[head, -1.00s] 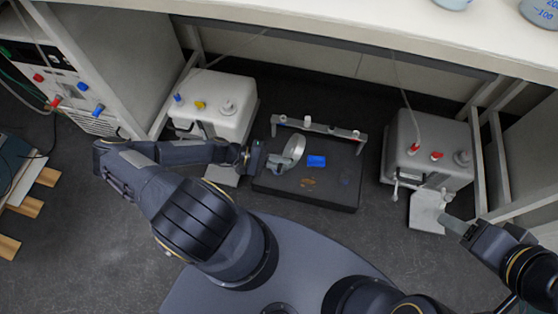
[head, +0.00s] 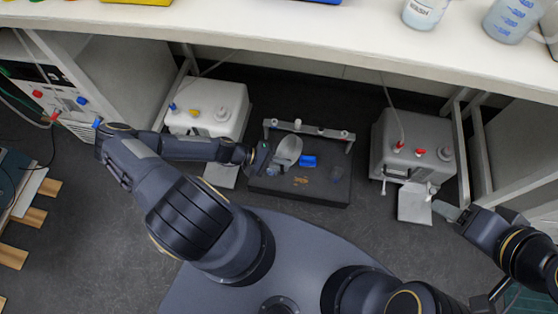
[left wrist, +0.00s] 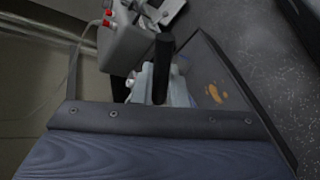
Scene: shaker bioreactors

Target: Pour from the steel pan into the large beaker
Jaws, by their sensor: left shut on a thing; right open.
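My left gripper (head: 269,164) is shut on the steel pan (head: 288,150), a round grey dish held tilted above the black tray (head: 310,199). In the left wrist view a dark finger (left wrist: 163,68) partly covers a pale shape, perhaps the pan. A large clear beaker with blue graduations (head: 512,20) stands on the white bench at the upper right, cut by the frame edge. My right gripper (head: 446,211) is open and empty near the right grey machine.
The tray also carries a blue block (head: 309,160), an orange-brown patch (head: 301,181) and a rear rack bar (head: 310,129). White (head: 222,112) and grey (head: 408,145) machines flank it. A vessel marked WASH (head: 425,12) stands on the bench (head: 330,22), which overhangs the floor.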

